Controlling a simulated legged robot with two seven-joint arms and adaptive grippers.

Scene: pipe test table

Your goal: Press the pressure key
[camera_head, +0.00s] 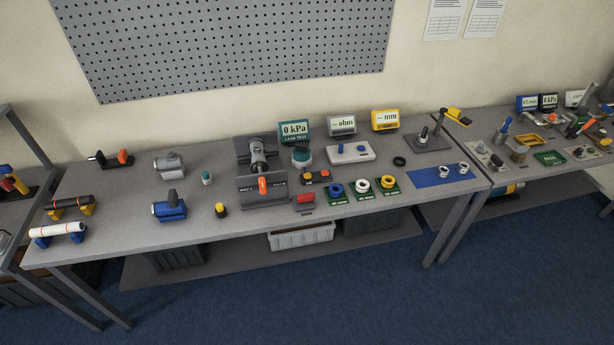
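The pipe test table (232,219) stands across the middle of the head view. A green-framed display reading "0 kPa" and "LEAK TEST" (295,130) stands near its back edge. A teal round-topped part (301,156) sits just in front of that display. No readable label shows which part is the pressure key. Neither of my grippers is in view.
Blue and yellow ring holders (362,186), an "ohm" display (342,123) and an "mm" display (385,119) stand to the right. Blue (170,207) and grey (169,164) devices stand left. A second cluttered table adjoins at right. Blue floor in front is clear.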

